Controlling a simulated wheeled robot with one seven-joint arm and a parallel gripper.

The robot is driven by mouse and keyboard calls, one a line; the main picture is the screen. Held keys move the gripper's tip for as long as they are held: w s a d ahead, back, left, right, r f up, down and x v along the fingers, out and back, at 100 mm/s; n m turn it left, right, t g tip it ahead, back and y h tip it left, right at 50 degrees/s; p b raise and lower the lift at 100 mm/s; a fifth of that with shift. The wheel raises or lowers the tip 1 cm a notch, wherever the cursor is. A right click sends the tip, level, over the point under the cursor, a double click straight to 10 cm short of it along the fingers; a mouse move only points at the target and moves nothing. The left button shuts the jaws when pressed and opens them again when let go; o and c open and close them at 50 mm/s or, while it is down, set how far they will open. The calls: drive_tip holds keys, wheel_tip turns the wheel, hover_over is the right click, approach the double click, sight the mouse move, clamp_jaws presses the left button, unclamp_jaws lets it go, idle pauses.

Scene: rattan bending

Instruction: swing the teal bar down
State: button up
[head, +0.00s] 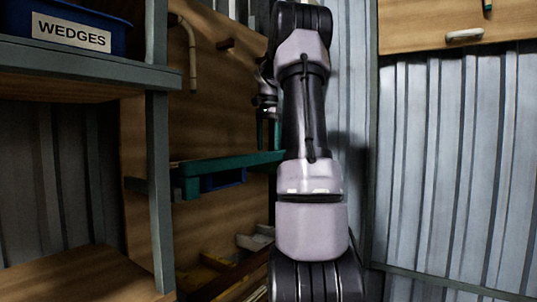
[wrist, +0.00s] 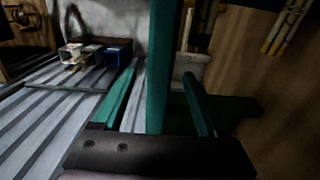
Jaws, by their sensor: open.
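The teal bar (head: 232,162) lies near level in the head view, in front of a wooden board. Its right end runs up to my arm, which hides what is beyond. My gripper (head: 269,112) is just above the bar's right part and points down. In the wrist view the teal bar (wrist: 162,65) runs upright through the middle. It shows between two teal prongs that look like my open fingers, over the dark gripper body. I cannot tell whether either finger touches the bar.
A grey-framed shelf (head: 158,190) with a blue WEDGES bin (head: 68,27) stands at left. A blue part (head: 222,180) sits under the bar. A peg (head: 226,44) and a bent cane (head: 188,52) are on the wooden board (head: 212,100). Corrugated wall (head: 450,170) lies at right.

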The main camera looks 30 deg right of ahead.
sight(268, 153)
drive_tip(key=shift+f, duration=1.8)
clamp_jaws()
